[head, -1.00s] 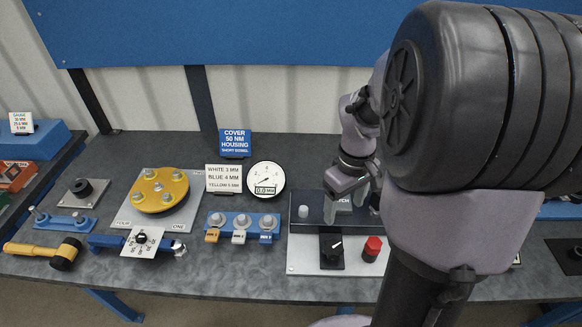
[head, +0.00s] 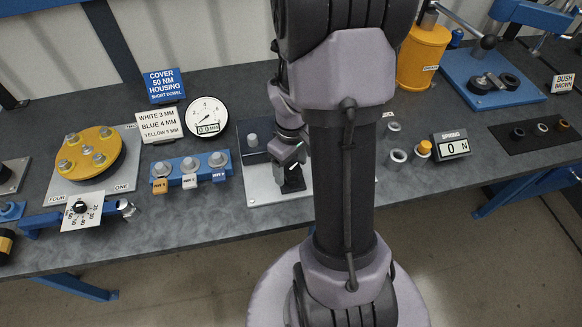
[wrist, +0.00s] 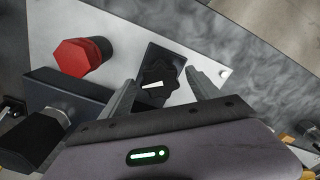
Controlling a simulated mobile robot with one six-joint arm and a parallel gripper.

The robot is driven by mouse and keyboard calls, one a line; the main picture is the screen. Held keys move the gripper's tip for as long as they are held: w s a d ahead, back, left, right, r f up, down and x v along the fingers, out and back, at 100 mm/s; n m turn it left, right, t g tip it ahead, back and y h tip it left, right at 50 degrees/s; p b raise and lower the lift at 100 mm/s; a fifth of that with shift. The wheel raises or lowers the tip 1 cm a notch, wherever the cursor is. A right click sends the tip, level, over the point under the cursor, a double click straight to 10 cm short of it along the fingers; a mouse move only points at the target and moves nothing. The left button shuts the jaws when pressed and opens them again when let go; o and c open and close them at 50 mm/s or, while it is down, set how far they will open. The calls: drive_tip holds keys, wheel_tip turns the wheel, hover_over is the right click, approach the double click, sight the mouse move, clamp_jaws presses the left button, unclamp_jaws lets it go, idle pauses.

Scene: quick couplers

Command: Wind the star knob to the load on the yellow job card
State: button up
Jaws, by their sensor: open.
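A black lobed knob with a white pointer (wrist: 155,86) sits on a dark plate in the wrist view. It also shows partly below my gripper in the head view (head: 292,181). My gripper (wrist: 160,77) is open, its fingers on either side of the knob in the picture; I cannot tell if they touch it. A spring readout (head: 450,147) shows 0 N at the right. An orange-topped part (head: 423,149) stands beside it. I make out no yellow job card; my arm hides part of the bench.
A red hexagonal knob (wrist: 82,56) is close to my gripper. A dark box (wrist: 66,96) is beside the left finger. A blue block with tagged knobs (head: 190,171), a dial gauge (head: 207,116) and a yellow disc (head: 92,152) stand to the left. A blue-based lever press (head: 487,85) is at right.

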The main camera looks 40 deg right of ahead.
drive_tip(key=c, duration=1.4)
drive_tip(key=shift+o, duration=0.2)
drive_tip(key=shift+m, duration=0.3)
drive_tip(key=m+b, duration=0.1)
drive_tip(key=m, duration=0.3)
drive_tip(key=shift+m, duration=0.3)
drive_tip(key=m+b, duration=0.1)
drive_tip(key=m, duration=0.4)
drive_tip(key=shift+m, duration=0.4)
drive_tip(key=o, duration=1.4)
drive_tip(key=shift+c, duration=0.2)
